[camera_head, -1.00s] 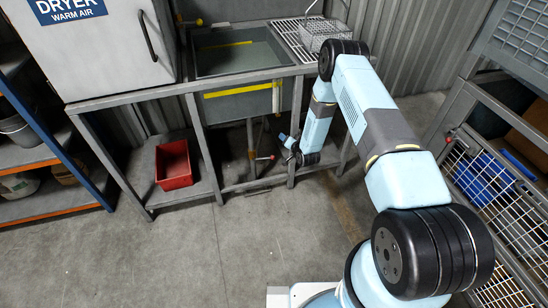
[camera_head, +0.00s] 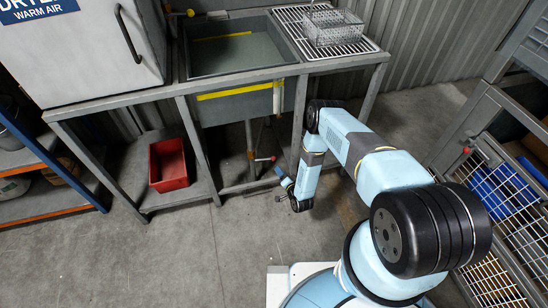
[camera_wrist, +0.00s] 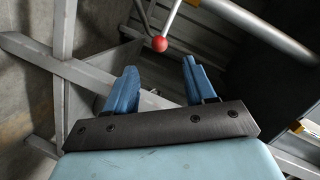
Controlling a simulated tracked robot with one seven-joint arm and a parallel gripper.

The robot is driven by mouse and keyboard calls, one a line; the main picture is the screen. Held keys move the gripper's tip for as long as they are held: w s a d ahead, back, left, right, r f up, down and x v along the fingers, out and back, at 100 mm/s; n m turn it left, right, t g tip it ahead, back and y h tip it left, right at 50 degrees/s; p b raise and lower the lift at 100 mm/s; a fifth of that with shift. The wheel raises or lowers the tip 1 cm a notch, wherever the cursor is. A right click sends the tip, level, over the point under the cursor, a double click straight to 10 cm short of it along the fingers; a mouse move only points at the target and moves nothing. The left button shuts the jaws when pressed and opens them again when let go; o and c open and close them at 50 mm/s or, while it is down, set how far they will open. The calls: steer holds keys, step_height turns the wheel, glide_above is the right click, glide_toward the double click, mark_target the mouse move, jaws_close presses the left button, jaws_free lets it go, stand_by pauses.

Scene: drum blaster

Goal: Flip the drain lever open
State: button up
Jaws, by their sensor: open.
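The drain lever (camera_head: 264,159) is a thin rod with a red ball end under the sink, beside the yellow-banded drain pipe. In the wrist view its red ball (camera_wrist: 159,44) hangs on a pale rod, ahead of and between the two blue fingers. My gripper (camera_wrist: 158,82) is open and empty there, with the ball beyond the fingertips and apart from them. In the head view my gripper (camera_head: 283,183) is small and near the frame under the sink, just below and right of the ball.
The sink (camera_head: 235,55) sits in a grey metal frame (camera_head: 188,140) whose legs and lower rails are close to my arm. A red bin (camera_head: 169,166) stands on the lower shelf. A wire basket (camera_head: 332,28) is on the rack. Mesh cage (camera_head: 500,200) stands right; open floor lies in front.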

mark_target(274, 158)
steer(key=x, duration=1.2)
steer(key=shift+w+d+f, duration=0.1)
steer(key=shift+w+d, duration=0.1)
steer(key=shift+w, duration=0.3)
steer(key=shift+c, duration=0.4)
jaws_close()
steer(key=shift+d, duration=0.1)
